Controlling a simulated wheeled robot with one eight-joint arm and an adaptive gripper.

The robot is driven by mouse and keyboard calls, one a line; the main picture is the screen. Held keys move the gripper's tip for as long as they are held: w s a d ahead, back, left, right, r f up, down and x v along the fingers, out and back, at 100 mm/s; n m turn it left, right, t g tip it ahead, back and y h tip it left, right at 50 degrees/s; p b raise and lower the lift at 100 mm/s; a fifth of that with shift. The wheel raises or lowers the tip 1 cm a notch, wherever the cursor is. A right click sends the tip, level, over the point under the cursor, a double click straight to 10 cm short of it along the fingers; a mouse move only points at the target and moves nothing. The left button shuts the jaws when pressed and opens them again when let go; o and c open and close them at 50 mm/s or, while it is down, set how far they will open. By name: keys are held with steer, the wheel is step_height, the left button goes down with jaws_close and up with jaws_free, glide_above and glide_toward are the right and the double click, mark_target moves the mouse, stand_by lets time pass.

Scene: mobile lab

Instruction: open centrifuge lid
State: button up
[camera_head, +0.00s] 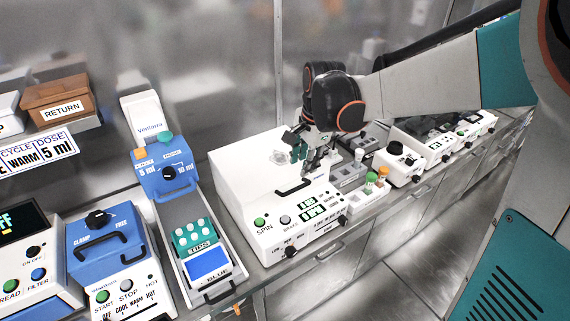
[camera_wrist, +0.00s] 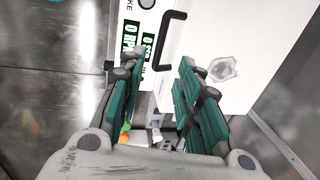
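The centrifuge (camera_head: 235,190) is a large white box with a SPIN button, a BRAKE button and green displays on its front. Its lid looks shut, with a hexagonal mark and a black bar handle (camera_head: 292,187) near the front edge. The handle also shows in the wrist view (camera_wrist: 173,42). My gripper (camera_head: 307,160) hangs over the right part of the centrifuge, near the handle. In the wrist view my gripper (camera_wrist: 158,66) has its green-padded fingers apart with nothing between them. The handle lies beyond the fingertips and appears apart from them.
A blue Ventura dispenser (camera_head: 165,170) and a teal tube rack (camera_head: 195,238) stand to the left. A blue-lidded clamp device (camera_head: 105,238) is further left. Small bottles (camera_head: 371,180) and a white device (camera_head: 400,160) stand to the right. A wall rises behind the bench.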

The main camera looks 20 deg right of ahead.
mark_target(298, 187)
steer(key=f, duration=0.3)
steer(key=w+f+b, duration=0.1)
steer(key=f, duration=0.3)
steer(key=w+f+b, duration=0.1)
steer(key=f, duration=0.2)
steer(key=shift+a+f, duration=0.25)
steer(key=shift+a, duration=0.05)
steer(key=shift+c, duration=0.2)
jaws_close()
